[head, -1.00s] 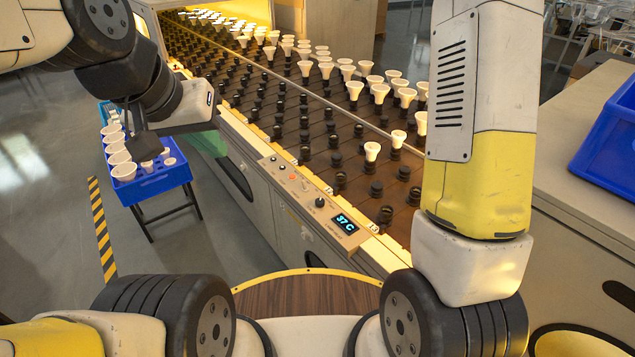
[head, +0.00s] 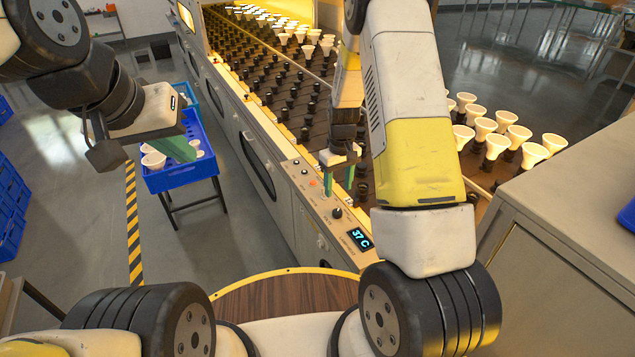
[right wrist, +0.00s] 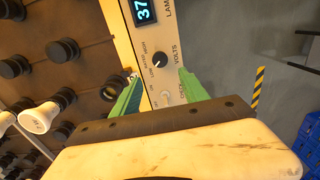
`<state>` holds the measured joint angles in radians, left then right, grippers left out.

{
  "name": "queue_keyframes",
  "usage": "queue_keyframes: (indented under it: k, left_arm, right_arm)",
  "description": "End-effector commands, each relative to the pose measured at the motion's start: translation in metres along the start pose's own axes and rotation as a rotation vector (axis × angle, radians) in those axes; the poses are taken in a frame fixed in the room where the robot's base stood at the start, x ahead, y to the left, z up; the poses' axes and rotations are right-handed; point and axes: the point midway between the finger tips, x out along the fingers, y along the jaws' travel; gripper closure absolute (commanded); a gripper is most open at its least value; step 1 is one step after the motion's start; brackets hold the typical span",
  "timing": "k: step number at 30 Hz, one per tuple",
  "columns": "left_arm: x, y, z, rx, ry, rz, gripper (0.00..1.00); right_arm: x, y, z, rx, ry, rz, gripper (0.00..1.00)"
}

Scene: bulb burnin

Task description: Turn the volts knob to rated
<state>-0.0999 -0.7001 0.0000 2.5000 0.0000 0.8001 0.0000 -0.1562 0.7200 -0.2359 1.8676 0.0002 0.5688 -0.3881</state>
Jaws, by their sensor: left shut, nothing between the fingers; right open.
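The volts knob (right wrist: 159,60) is a small black dial on the beige control panel (head: 315,197), with LOW, RATED and HIGH printed beside it. A white pointer mark shows on it, seemingly toward the LOW side, but it is too small to be sure. The knob also shows in the head view (head: 337,213). My right gripper (right wrist: 157,77) is open and empty, its green fingers apart over the panel just short of the knob. It also shows in the head view (head: 338,190). My left gripper (head: 183,150) is shut and empty, in front of the blue crate.
A lit display (head: 359,238) reads 37 C beside the knob. An orange button (head: 312,183) and small switches share the panel. Racks of sockets with white bulbs (head: 483,130) lie behind it. The blue crate (head: 185,178) of bulbs stands on a stand at left.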

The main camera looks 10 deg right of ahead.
Motion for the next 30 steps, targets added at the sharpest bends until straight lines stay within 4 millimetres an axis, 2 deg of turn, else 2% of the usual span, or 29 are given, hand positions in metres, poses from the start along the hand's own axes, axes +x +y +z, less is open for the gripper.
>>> queue_keyframes:
  k: [1,3,18,22,30]
  left_arm:
    - [0.000,0.000,0.000,0.000,0.000,0.000,1.00]
    - [0.000,0.000,0.000,0.000,0.000,0.000,1.00]
    - [0.000,0.000,0.000,0.000,0.000,0.000,1.00]
    - [0.000,0.000,0.000,0.000,0.000,0.000,1.00]
    - [0.000,0.000,0.000,0.000,0.000,0.000,1.00]
  right_arm:
    - [0.009,0.000,0.008,0.010,-0.003,0.003,0.48]
    - [0.016,0.000,0.012,0.018,-0.001,0.006,0.48]
    - [0.084,0.001,0.012,0.018,0.001,0.006,0.48]
    - [0.091,0.001,0.011,0.018,0.004,0.007,0.48]
    - [0.092,0.001,0.011,0.017,0.004,0.007,0.50]
